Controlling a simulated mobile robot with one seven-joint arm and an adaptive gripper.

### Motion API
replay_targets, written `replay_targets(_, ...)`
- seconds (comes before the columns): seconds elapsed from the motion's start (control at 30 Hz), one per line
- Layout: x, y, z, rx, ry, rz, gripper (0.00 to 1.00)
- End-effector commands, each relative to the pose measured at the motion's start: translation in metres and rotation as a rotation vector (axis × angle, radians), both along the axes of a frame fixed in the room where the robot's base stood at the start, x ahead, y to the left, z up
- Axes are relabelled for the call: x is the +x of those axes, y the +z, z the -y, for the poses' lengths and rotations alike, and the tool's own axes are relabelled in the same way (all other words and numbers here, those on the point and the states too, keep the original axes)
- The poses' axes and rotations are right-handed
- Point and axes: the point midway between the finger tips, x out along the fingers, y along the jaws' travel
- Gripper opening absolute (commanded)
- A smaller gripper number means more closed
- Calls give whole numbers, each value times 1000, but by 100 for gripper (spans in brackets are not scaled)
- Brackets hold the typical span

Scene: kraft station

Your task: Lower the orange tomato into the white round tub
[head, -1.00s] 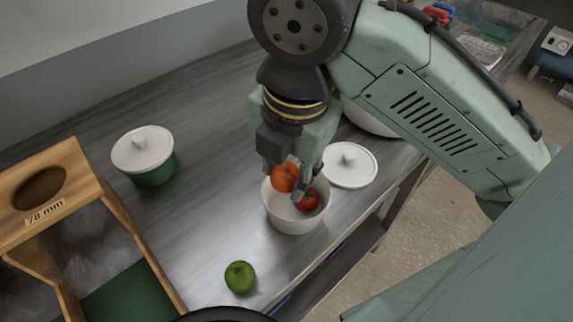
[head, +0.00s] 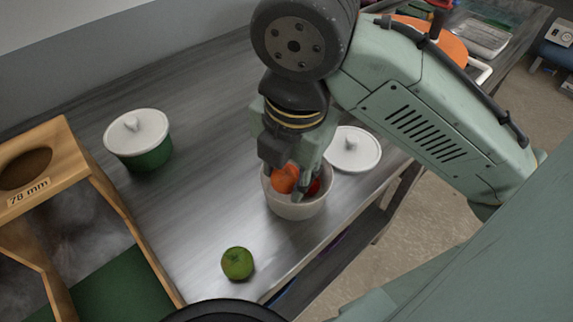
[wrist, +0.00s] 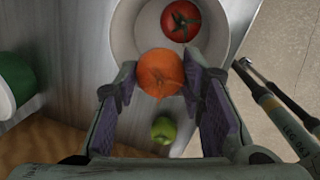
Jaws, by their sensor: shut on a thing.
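The orange tomato (head: 285,178) is held between the fingers of my gripper (head: 292,180), at the mouth of the white round tub (head: 298,209). It also shows between the fingertips in the wrist view (wrist: 160,73). In that view it overlaps the tub's near rim. A red tomato (wrist: 181,21) lies inside the tub, and part of it shows in the head view (head: 314,187) behind a finger. Whether the orange tomato touches the tub is hard to tell.
A green tomato (head: 237,263) lies on the grey bench in front of the tub. A white lid (head: 353,150) lies right of the tub, near the bench edge. A green tub with a white lid (head: 145,155) and a wooden gauge frame (head: 62,150) stand at left.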

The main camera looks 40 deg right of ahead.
Motion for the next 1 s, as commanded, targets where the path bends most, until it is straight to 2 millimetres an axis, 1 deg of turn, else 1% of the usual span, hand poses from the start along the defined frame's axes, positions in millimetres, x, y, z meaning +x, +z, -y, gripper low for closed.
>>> replay_targets(0.07, 0, -3, 0, 1, 0, 0, 13)
replay_targets(0.83, 0, -3, 0, 0, 0, 0, 13)
replay_targets(0.87, 0, -3, 0, 0, 0, 0, 38)
replay_targets(1.0, 0, -3, 0, 0, 0, 0, 48)
